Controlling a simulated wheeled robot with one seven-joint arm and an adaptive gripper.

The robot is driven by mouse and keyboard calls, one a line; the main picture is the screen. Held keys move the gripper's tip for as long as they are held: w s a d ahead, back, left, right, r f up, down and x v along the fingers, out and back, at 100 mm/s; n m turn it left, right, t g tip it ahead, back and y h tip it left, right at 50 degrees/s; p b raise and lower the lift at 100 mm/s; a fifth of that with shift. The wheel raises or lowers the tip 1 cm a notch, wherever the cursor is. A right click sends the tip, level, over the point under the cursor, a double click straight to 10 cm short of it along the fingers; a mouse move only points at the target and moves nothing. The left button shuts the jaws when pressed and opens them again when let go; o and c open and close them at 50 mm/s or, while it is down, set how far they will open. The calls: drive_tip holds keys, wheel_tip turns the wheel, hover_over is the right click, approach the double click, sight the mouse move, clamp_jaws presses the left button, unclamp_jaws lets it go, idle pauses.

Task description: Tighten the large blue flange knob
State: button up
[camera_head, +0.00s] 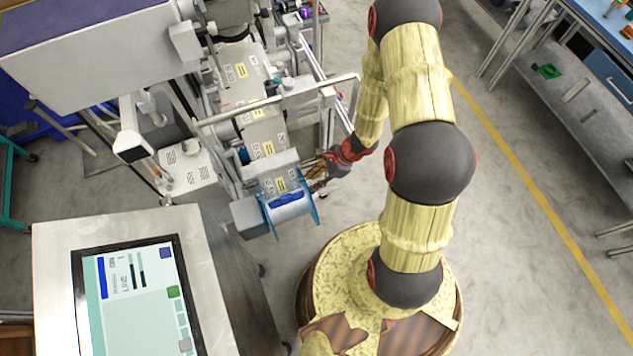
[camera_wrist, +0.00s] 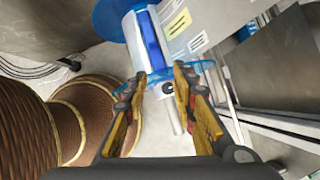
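A film reel (camera_head: 293,208) with blue flanges and a blue stripe sits at the front end of the machine. In the wrist view, one large blue flange (camera_wrist: 112,18) is at the top, beside the pale roll with its blue band (camera_wrist: 152,42). A nearer blue flange (camera_wrist: 208,68) shows partly behind my fingers. A grey hub with a dark hole (camera_wrist: 167,89) and a short rod (camera_wrist: 174,116) lies between and beyond my fingertips. My gripper (camera_wrist: 160,76) is open, its fingers apart on either side of the hub; contact cannot be told. In the head view my gripper (camera_head: 318,172) is beside the reel's upper right.
A grey console with a screen (camera_head: 138,295) stands at lower left. The machine's metal frame (camera_head: 335,92) and rails lie close above my gripper. A workbench (camera_head: 575,95) stands at right, and the floor between it and my arm is clear.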

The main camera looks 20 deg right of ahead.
drive_tip(key=f+b, duration=0.1)
drive_tip(key=f, duration=0.2)
drive_tip(key=f+h+b, duration=0.1)
drive_tip(key=f, duration=0.2)
drive_tip(key=w+f+h+b, duration=0.1)
drive_tip(key=f, duration=0.2)
drive_tip(key=shift+d+f, duration=0.1)
drive_tip(key=shift+d, duration=0.3)
drive_tip(key=c, duration=0.3)
drive_tip(key=c, duration=0.4)
clamp_jaws()
